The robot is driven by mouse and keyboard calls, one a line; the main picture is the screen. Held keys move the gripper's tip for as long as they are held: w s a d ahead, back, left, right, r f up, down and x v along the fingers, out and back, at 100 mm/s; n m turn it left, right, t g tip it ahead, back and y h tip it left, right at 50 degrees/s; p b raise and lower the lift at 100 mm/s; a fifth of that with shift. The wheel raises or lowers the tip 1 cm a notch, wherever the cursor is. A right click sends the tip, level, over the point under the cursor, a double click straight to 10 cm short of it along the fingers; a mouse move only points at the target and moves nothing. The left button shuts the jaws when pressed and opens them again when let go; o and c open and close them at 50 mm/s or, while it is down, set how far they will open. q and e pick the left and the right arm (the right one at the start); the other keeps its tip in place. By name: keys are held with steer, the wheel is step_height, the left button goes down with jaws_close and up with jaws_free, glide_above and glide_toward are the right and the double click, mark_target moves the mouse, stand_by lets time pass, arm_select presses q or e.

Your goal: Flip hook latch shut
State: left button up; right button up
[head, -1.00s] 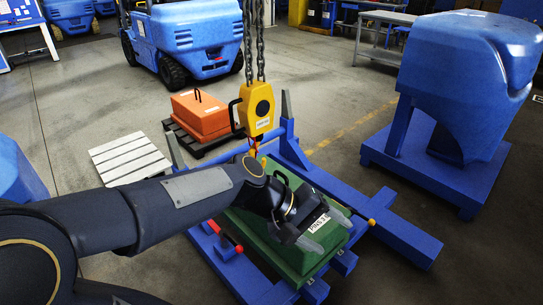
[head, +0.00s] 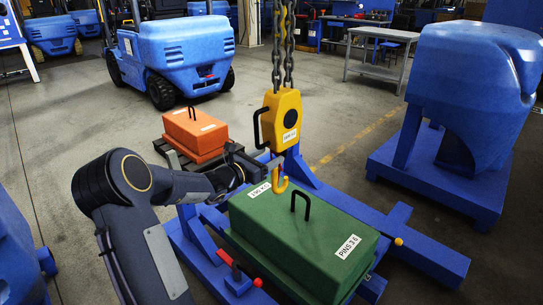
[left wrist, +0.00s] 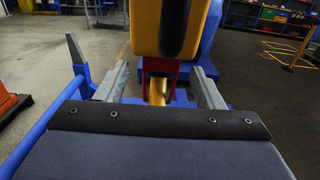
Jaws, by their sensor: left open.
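A yellow hoist block (head: 283,118) hangs on chains, with a yellow hook (head: 281,184) below it. In the left wrist view the hook (left wrist: 158,92) shows under the block, with a red part (left wrist: 160,66) at its top; I cannot tell how the latch stands. My left gripper (head: 264,170) is open at the left side of the hook. In the left wrist view its two fingers (left wrist: 160,86) lie either side of the hook, with no visible grip on it. A green counterweight (head: 300,235) with a black handle (head: 300,204) sits below. My right gripper is out of view.
The green weight rests in a blue frame (head: 420,255) with a red lever (head: 225,258) at its front left. An orange weight (head: 195,135) stands on a dark pallet behind. A blue machine (head: 470,90) stands at the right. Chains (head: 283,45) rise above the block.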

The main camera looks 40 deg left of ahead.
arm_select(q)
steer(key=shift+w+d, duration=0.15)
steer(key=shift+w, duration=0.95)
steer(key=shift+c, duration=0.3)
jaws_close()
steer(key=shift+f+b, duration=0.15)
steer(key=shift+b, duration=0.25)
steer(key=s+f+t+b, duration=0.1)
steer(key=t+b, duration=0.1)
steer(key=b, duration=0.2)
steer(key=s+f+t+b, duration=0.1)
steer(key=t+b, duration=0.1)
steer(key=b, duration=0.3)
steer(key=s+f+t+b, duration=0.1)
steer(key=t+b, duration=0.1)
steer(key=b, duration=0.2)
steer(key=shift+s+t+h+b, duration=0.1)
steer(key=shift+t+h+b, duration=0.2)
steer(key=shift+t+b, duration=0.1)
steer(key=shift+s+f+t+b, duration=0.3)
steer(key=shift+f+t+b, duration=0.05)
steer(key=shift+t+b, duration=0.6)
